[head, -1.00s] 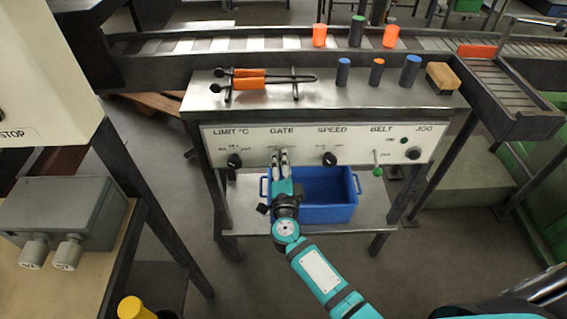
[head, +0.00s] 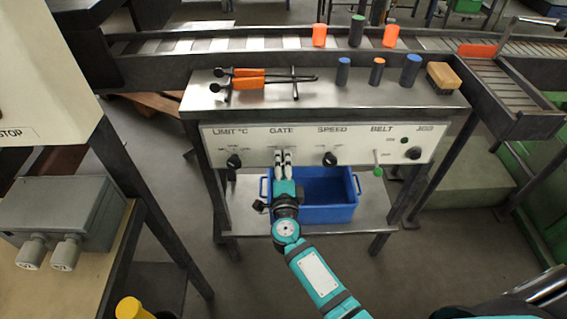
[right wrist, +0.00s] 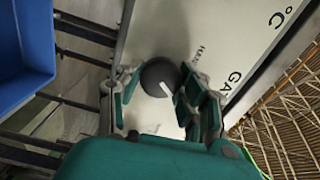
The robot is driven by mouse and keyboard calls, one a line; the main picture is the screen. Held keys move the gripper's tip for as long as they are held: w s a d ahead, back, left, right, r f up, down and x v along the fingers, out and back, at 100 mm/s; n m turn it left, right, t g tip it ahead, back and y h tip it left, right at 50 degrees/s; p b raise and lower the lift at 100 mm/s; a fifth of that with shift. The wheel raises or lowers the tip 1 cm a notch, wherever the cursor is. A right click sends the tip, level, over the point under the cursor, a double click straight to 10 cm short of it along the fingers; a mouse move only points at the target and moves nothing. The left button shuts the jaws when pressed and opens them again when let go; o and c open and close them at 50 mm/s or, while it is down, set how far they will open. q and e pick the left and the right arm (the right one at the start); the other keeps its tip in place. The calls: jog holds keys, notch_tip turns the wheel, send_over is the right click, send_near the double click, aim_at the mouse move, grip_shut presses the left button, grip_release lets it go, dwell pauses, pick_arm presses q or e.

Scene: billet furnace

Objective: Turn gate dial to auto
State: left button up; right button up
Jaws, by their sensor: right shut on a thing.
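The control panel (head: 360,140) carries a GATE label (head: 281,130). The gate dial (right wrist: 160,76) is a round black knob with a white pointer line, seen in the right wrist view. The line points to the lower right there, not at the partly visible HAND mark (right wrist: 197,60). A finger covers the panel beside the line, so any other mark is hidden. My right gripper (head: 283,153) reaches the panel below GATE and hides the dial in the head view. In the right wrist view its fingers (right wrist: 157,85) are on both sides of the dial, shut on it. My left gripper is not in view.
Black knobs for LIMIT (head: 234,161) and SPEED (head: 330,159) flank the gate dial. A green-tipped BELT lever (head: 378,171) and JOG button (head: 413,153) are further right. A blue bin (head: 328,214) stands on the shelf below. Orange-handled tongs (head: 250,83) lie on top.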

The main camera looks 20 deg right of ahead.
jog(key=o, duration=1.2)
jog(key=shift+s, duration=0.15)
jog(key=v, duration=1.2)
